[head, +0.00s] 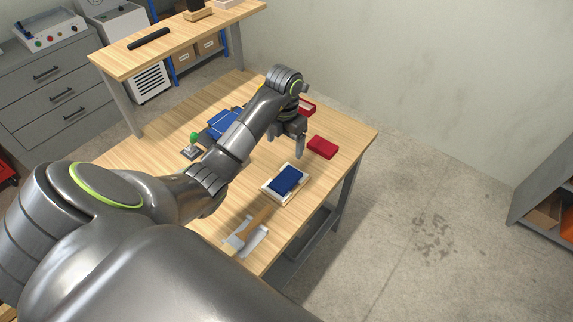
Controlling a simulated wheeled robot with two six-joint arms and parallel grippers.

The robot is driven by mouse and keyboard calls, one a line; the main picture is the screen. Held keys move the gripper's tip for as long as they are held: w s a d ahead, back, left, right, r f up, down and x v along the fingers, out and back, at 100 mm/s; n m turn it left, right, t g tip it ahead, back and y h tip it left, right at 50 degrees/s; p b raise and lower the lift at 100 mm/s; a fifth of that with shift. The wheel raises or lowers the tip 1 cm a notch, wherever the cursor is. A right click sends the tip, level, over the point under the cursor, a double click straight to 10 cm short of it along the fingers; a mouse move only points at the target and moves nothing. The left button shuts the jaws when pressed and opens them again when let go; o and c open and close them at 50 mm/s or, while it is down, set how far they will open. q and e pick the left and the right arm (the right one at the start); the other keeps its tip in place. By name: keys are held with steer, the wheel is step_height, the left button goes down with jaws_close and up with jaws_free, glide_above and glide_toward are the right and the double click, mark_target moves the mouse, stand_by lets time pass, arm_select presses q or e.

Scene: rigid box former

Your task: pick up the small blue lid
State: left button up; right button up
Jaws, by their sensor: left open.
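A small dark blue flat piece (289,180), which looks like the blue lid, lies on a pale, light-rimmed tray (271,193) near the right edge of the wooden table. My left gripper (286,144) is open, pointing down above the table, beyond the blue lid. It is apart from the lid, and nothing shows between its fingers. My left arm crosses the table from the lower left. My right gripper is not in view.
A red flat piece (323,147) lies right of the gripper. A red box (307,107) is partly hidden behind it. A larger blue object (224,123) and a green-knobbed tool (193,142) lie left. A wooden-handled tool (259,220) lies near the front edge.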

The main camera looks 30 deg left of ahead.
arm_select(q)
step_height(320, 180, down, 3)
steer(key=b, duration=0.9)
glide_above(286, 178)
steer(key=f, duration=0.7)
steer(key=shift+a+f, duration=0.25)
steer(key=shift+a, duration=0.05)
steer(key=shift+f, duration=0.25)
steer(key=shift+d+f+b, duration=0.15)
steer(key=shift+f+b, duration=0.2)
steer(key=shift+b, duration=0.2)
steer(key=f+b, duration=0.2)
steer(key=shift+d+f, duration=0.3)
steer(key=shift+f, duration=0.1)
steer(key=shift+f+p, duration=0.35)
steer(key=shift+p, duration=0.1)
steer(key=shift+f, duration=0.4)
steer(key=c, duration=1.1)
steer(key=shift+o, duration=0.2)
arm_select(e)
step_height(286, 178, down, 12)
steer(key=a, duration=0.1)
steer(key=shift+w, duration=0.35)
arm_select(q)
steer(key=shift+r, duration=0.1)
